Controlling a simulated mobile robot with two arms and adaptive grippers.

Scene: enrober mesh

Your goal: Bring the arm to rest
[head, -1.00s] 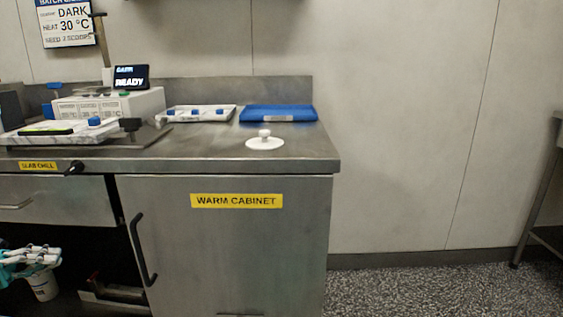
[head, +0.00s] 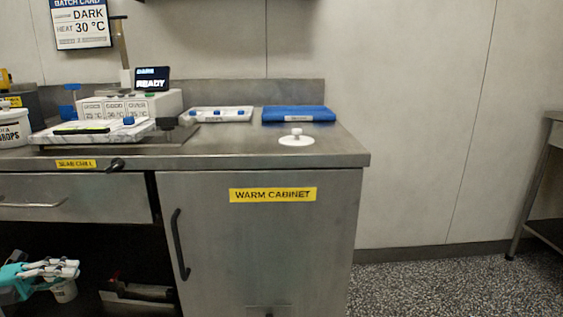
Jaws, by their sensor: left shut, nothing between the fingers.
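My left gripper (head: 62,269) shows at the lower left, white fingers on a teal wrist, shut and empty. It is in front of the dark open space under the steel counter, below the drawer. My right gripper is not in view.
The steel counter (head: 245,152) stands above the closed warm cabinet (head: 262,245) with its black handle (head: 179,245). Speckled floor (head: 440,290) is clear at right.

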